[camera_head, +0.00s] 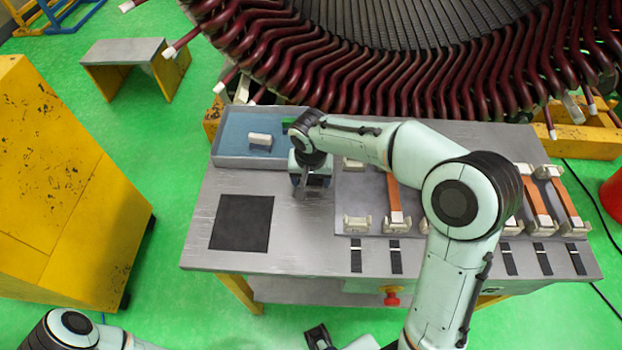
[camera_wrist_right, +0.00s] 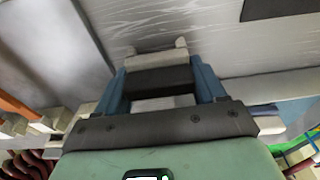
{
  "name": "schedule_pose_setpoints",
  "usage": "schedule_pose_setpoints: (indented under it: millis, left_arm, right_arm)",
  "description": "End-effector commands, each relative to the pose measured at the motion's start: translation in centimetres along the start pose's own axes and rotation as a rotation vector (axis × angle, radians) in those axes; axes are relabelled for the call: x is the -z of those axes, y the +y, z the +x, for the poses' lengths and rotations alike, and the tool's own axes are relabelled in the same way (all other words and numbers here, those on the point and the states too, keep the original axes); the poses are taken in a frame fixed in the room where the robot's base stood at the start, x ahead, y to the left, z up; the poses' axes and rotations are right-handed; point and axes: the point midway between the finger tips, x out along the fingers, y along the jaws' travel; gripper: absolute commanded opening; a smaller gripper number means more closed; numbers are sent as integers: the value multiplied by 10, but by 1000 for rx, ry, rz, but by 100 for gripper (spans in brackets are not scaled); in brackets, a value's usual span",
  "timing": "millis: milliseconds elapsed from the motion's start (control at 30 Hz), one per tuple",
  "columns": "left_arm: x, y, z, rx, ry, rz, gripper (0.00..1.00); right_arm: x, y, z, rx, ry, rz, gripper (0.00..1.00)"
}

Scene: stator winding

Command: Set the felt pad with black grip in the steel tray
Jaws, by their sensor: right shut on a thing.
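My right gripper (camera_head: 313,190) is over the table just right of the steel tray (camera_head: 222,162), pointing down. In the right wrist view, its blue fingers (camera_wrist_right: 162,80) are shut on the felt pad with black grip (camera_wrist_right: 160,80). The dark grip lies between the fingers, and a pale edge shows beyond it. In the head view the pad is mostly hidden by the gripper. The tray has a blue inside and holds a pale block (camera_head: 260,140) and a green item (camera_head: 288,122), partly hidden by my arm.
A black square mat (camera_head: 242,222) lies in front of the tray. Right of the gripper stand pale holders (camera_head: 357,224) with orange strips (camera_head: 395,195), and black straps (camera_head: 396,258) lie along the front. The large stator (camera_head: 300,60) rises behind the table.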

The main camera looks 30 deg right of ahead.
Motion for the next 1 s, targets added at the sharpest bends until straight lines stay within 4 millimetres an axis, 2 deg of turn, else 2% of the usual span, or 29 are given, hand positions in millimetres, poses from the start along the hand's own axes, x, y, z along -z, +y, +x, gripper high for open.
schedule_pose_setpoints:
  millis: [400, 433, 500, 833, 1000]
  left_arm:
    - [-1, -2, 4, 1, -2, -1, 43]
    - [-1, -2, 4, 1, -2, -1, 43]
    - [-1, -1, 3, 1, -1, -1, 43]
    - [0, 0, 1, 0, 0, 0, 43]
    - [0, 1, -2, 0, 1, 0, 43]
  right_arm:
    - [-1, 0, 7, 0, 1, 0, 33]
    - [-1, 0, 6, 0, 0, 0, 76]
    - [-1, 0, 6, 0, 0, 0, 95]
    - [0, 0, 3, 0, 1, 0, 95]
    - [1, -1, -18, 3, 4, -1, 95]
